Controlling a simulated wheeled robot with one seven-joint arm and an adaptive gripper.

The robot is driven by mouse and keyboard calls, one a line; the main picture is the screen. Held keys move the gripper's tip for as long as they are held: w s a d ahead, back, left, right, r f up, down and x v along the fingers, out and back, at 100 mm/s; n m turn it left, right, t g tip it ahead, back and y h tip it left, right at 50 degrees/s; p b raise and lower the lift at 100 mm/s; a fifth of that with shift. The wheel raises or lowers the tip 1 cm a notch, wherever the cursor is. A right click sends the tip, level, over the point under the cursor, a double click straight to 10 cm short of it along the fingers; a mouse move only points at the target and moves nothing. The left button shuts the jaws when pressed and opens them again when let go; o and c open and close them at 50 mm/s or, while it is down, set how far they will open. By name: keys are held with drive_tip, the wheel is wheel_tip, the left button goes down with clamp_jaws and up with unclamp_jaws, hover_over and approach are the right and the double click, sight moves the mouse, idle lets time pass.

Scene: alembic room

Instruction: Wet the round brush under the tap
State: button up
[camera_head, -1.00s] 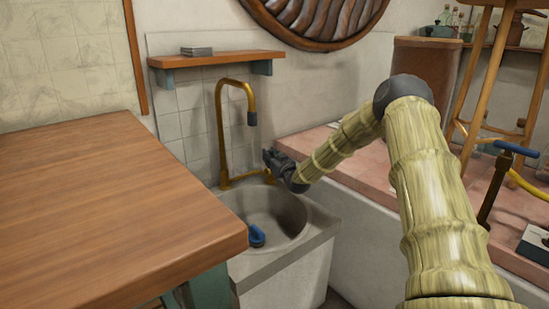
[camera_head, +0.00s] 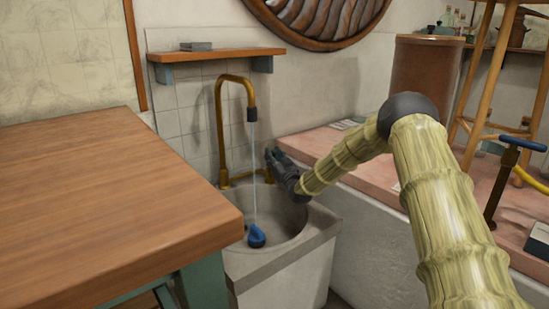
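The brass tap (camera_head: 220,130) arches over a grey round sink (camera_head: 290,244). A thin stream of water (camera_head: 254,170) falls from its spout into the basin. A small blue object (camera_head: 257,237), which looks like the round brush, lies in the basin where the stream comes down. Its bristles cannot be made out. My gripper (camera_head: 271,157) is at the back right of the sink, just right of the stream and near the tap's base. It is dark and small here, so its fingers cannot be told apart, and I cannot see whether it touches the tap.
A wooden table (camera_head: 100,190) stands at the left, its edge close to the sink. A small wooden shelf (camera_head: 215,54) with a grey block (camera_head: 196,46) hangs above. A pink tiled ledge (camera_head: 370,165) runs to the right, with a blue-handled valve (camera_head: 522,144) and a wooden stool (camera_head: 490,80).

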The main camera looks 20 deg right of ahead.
drive_tip(key=shift+o, duration=0.9)
drive_tip(key=shift+a, duration=0.15)
drive_tip(key=shift+s, duration=0.1)
drive_tip(key=v, duration=0.7)
drive_tip(key=shift+s, duration=0.15)
